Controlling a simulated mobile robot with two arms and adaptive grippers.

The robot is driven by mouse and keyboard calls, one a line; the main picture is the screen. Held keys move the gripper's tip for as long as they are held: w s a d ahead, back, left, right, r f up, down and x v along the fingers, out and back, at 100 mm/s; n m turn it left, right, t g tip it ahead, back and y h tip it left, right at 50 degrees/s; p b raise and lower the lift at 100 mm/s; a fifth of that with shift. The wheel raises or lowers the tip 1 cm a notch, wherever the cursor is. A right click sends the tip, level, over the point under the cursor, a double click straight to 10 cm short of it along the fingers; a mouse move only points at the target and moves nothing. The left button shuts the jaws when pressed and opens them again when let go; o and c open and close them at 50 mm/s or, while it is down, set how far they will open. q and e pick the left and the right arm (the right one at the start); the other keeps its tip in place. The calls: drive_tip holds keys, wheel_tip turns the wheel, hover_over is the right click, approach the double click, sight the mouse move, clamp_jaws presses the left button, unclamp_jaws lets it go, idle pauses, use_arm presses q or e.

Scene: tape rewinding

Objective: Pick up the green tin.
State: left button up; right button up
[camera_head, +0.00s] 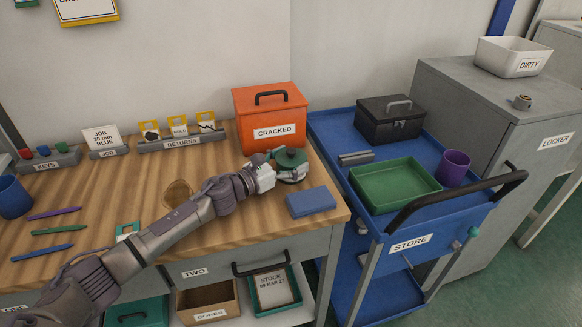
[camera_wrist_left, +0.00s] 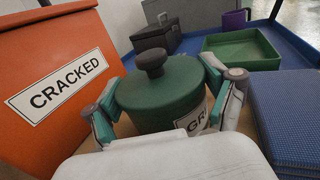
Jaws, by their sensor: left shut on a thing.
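The green tin (camera_wrist_left: 158,95) is round, with a dark green lid, a dark knob on top and a label partly reading "GR". In the head view the tin (camera_head: 291,158) is at the right part of the wooden bench, in front of the orange CRACKED box. My left gripper (camera_head: 287,171) is shut on the tin, its fingers on either side of it in the left wrist view (camera_wrist_left: 165,105). The tin's lower part is hidden by the gripper, and I cannot tell whether it touches the bench. My right gripper is not in view.
The orange CRACKED box (camera_head: 271,118) stands close behind the tin. A blue block (camera_head: 311,202) lies to its front right. The blue STORE trolley (camera_head: 345,145) beside the bench holds a green tray (camera_head: 396,184), a black box (camera_head: 389,120) and a purple cup (camera_head: 453,167).

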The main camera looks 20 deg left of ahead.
sight(294, 159)
use_arm(q)
drive_tip(key=shift+r, duration=0.1)
drive_tip(key=shift+r, duration=0.55)
drive_tip(key=r, duration=0.1)
drive_tip(key=r+p, duration=0.1)
drive_tip(key=d+r, duration=0.1)
drive_tip(key=r, duration=0.1)
drive_tip(key=shift+s, duration=0.35)
drive_tip(key=s+d+r+p, duration=0.3)
drive_tip(key=s+d+r, duration=0.2)
drive_tip(key=d, duration=0.4)
drive_tip(key=shift+s+r+p, duration=0.15)
drive_tip(key=shift+r+p, duration=0.25)
